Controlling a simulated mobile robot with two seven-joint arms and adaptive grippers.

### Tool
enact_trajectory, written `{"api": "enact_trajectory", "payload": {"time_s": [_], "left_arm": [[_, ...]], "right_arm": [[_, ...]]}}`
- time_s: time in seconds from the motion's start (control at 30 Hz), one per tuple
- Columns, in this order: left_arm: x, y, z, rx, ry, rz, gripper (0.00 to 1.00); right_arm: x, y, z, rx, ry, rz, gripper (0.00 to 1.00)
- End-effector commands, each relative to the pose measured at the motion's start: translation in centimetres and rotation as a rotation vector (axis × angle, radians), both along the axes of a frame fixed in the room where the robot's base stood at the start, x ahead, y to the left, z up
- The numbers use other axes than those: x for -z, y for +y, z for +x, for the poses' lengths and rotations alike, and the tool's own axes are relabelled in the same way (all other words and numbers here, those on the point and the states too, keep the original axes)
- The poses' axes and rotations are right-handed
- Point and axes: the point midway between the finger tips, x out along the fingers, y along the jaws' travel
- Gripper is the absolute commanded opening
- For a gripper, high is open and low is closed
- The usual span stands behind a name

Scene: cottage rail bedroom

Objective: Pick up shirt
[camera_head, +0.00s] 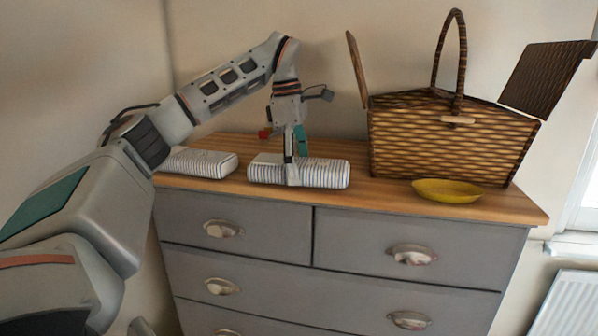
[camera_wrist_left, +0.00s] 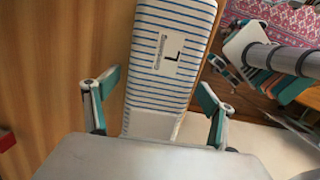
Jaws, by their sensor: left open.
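A folded white shirt with blue stripes (camera_head: 325,174) lies on the wooden top of the dresser. My left gripper (camera_head: 291,172) points down at it, with one finger visible in front of its near side. Whether either touches is unclear. A second folded striped shirt (camera_head: 198,162) lies to the left, partly behind my arm.
A wicker picnic basket (camera_head: 450,140) with raised lids stands to the right on the dresser (camera_head: 380,194). A yellow dish (camera_head: 447,191) sits before it near the front edge. The wall is close behind. A radiator (camera_head: 570,305) is at lower right.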

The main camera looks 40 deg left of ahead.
Motion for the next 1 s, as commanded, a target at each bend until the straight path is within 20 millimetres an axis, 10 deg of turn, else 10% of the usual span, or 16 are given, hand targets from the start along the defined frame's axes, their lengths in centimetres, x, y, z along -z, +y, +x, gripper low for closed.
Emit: {"api": "enact_trajectory", "payload": {"time_s": [0.23,1.0], "left_arm": [[0.0,0.0,0.0,0.0,0.0,0.0,0.37],[-4.3,0.0,0.0,-0.001,-0.003,0.0,0.37]], "right_arm": [[0.1,0.0,-0.2,-0.001,0.002,0.0,1.0],[0.2,-0.3,-0.4,-0.007,0.006,-0.009,1.0]]}}
